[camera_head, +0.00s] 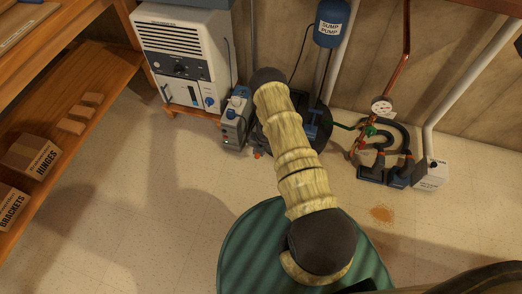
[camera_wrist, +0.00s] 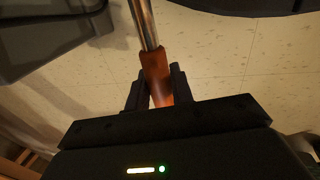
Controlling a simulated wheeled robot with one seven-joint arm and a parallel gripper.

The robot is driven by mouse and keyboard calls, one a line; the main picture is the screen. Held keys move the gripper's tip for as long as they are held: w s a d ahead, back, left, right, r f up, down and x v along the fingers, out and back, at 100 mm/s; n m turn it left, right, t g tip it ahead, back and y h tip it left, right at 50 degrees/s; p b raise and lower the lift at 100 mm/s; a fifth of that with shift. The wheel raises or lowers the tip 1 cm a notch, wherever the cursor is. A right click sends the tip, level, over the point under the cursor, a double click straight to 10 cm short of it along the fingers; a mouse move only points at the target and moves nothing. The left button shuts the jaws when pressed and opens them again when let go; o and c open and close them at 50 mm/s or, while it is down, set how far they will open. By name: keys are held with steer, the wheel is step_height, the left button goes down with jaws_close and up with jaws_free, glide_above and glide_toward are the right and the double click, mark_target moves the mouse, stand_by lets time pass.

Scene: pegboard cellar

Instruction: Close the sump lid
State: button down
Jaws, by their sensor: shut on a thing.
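The sump (camera_head: 318,138) shows in the head view as a dark round shape on the floor, partly covered by my arm. I cannot tell there how far its lid is open. My gripper (camera_wrist: 158,88) is hidden behind my arm in the head view. In the wrist view its two dark fingers are shut on an orange-brown grip (camera_wrist: 155,68) at the end of a metal rod (camera_wrist: 144,22). The rod runs up out of the frame, so what it joins is hidden. A dark curved edge (camera_wrist: 245,8) crosses the top right; I cannot tell whether it is the lid.
A white dehumidifier-like unit (camera_head: 183,52) and a grey box (camera_head: 237,120) stand left of the sump. A blue sump pump tank (camera_head: 332,22) hangs behind. Copper pipe, black hoses (camera_head: 398,150) and a white box (camera_head: 431,174) are at right. Shelving (camera_head: 75,95) lines the left; floor between is clear.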

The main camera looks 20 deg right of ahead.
steer(key=shift+a, duration=0.1)
steer(key=c, duration=1.3)
jaws_free()
steer(key=shift+s, duration=0.1)
steer(key=shift+o, duration=0.2)
steer(key=shift+r, duration=0.5)
step_height(320, 180, up, 16)
steer(key=s+d+p, duration=0.1)
steer(key=d+p, duration=0.1)
steer(key=p, duration=0.5)
steer(key=shift+s+d, duration=0.35)
steer(key=shift+s, duration=0.05)
steer(key=shift+r, duration=0.1)
